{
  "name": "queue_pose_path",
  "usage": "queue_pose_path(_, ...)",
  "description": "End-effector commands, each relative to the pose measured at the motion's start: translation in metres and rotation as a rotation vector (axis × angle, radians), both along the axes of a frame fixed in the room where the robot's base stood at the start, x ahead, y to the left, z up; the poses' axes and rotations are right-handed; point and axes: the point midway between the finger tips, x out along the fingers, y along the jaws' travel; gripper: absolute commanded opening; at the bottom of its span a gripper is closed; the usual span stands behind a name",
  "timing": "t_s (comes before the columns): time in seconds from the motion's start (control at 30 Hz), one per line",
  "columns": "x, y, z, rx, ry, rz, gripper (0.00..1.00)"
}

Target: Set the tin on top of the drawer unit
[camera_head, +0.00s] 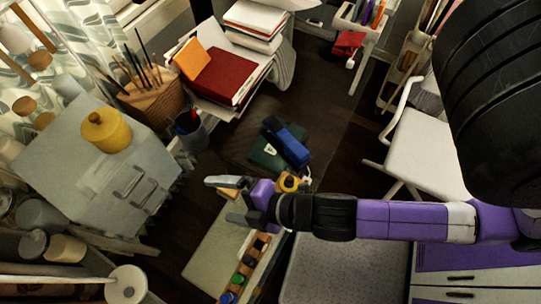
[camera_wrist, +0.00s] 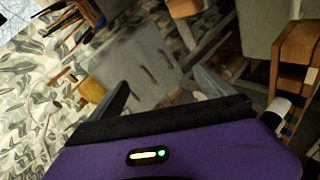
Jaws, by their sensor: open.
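The yellow tin (camera_head: 106,131), round with a knobbed lid, stands upright on top of the grey drawer unit (camera_head: 60,145) at the left of the head view. The unit's handles show on its side toward my gripper. My gripper (camera_head: 226,200) is open and empty, to the right of the unit and apart from the tin. In the wrist view, the tin (camera_wrist: 92,90) shows left of my fingers, partly behind the left one. The drawer unit (camera_wrist: 125,68) lies beyond the gripper (camera_wrist: 162,88).
A wooden brush holder (camera_head: 155,100) stands behind the unit. Red and orange books (camera_head: 220,75) are stacked at the back. A dark green book with a blue object (camera_head: 288,145) lies near my gripper. A row of small paint bottles (camera_head: 238,280) sits below it. A white chair (camera_head: 425,150) stands right.

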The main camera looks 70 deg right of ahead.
Motion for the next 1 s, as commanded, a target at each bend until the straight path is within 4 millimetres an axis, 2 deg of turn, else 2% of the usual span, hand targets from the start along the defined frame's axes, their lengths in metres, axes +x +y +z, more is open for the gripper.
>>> queue_pose_path(0.03,-0.021,-0.003,0.004,0.121,-0.001,-0.049,0.93)
queue_pose_path(0.2,-0.072,-0.009,0.038,0.575,-0.057,-0.232,0.93)
queue_pose_path(0.4,-0.107,-0.02,0.079,0.951,-0.138,-0.401,0.93)
queue_pose_path(0.53,-0.115,-0.025,0.093,1.058,-0.169,-0.447,0.93)
queue_pose_path(0.7,-0.117,-0.026,0.096,1.083,-0.177,-0.457,0.93)
queue_pose_path(0.87,-0.116,-0.025,0.094,1.08,-0.176,-0.455,0.93)
queue_pose_path(1.0,-0.116,-0.025,0.079,1.079,-0.175,-0.454,0.93)
